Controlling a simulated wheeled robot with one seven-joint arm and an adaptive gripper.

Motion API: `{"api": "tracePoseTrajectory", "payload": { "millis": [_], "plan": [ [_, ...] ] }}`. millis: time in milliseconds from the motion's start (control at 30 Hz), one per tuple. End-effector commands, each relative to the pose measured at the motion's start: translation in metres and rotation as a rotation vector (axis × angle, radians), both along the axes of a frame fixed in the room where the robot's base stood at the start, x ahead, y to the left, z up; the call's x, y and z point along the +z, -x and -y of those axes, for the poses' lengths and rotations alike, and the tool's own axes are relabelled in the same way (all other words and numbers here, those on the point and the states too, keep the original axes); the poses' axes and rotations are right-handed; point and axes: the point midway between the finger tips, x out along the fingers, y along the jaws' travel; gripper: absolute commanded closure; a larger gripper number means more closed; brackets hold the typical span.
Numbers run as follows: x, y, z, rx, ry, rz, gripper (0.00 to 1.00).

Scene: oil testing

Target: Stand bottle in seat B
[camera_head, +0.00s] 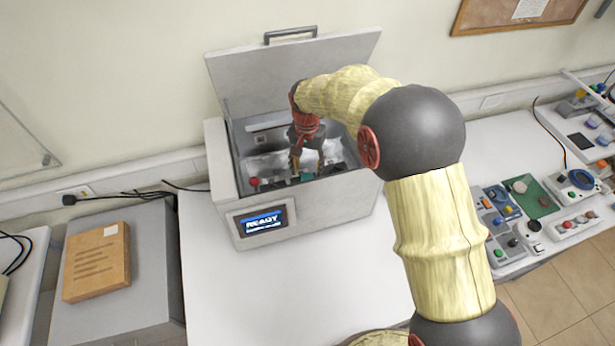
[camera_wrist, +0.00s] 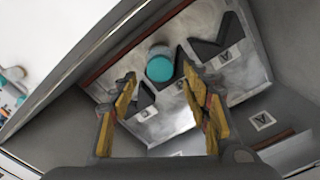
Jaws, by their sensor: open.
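The bottle shows in the wrist view as a round teal cap (camera_wrist: 159,68) with a pale rim, seen nearly from above. It looks upright among dark V-shaped holders (camera_wrist: 205,50) on the light floor of the open tester. My gripper (camera_wrist: 158,73) is open, its two yellow-and-dark fingers on either side of the cap with gaps visible. In the head view my gripper (camera_head: 307,160) reaches down inside the box, and a bit of teal (camera_head: 306,177) shows beneath it. A letter plate (camera_wrist: 262,120) reads A; another plate (camera_wrist: 225,57) is too small to read surely, so I cannot tell the bottle's seat.
The tester (camera_head: 224,170) has its lid (camera_head: 250,75) raised and a screen (camera_head: 263,221) reading READY. Its walls surround my gripper closely. The white table (camera_head: 300,290) in front is clear. Control panels (camera_head: 500,215) lie to the right.

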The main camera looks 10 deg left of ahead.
Motion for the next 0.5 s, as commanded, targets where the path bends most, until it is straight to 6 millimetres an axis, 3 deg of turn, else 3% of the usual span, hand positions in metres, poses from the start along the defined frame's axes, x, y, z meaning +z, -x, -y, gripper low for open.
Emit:
{"api": "tracePoseTrajectory", "payload": {
  "millis": [200, 500],
  "plan": [
    [0.041, 0.000, -0.001, 0.000, -0.001, 0.002, 0.52],
    [0.064, 0.000, 0.000, 0.000, 0.001, -0.001, 0.52]
  ]
}}
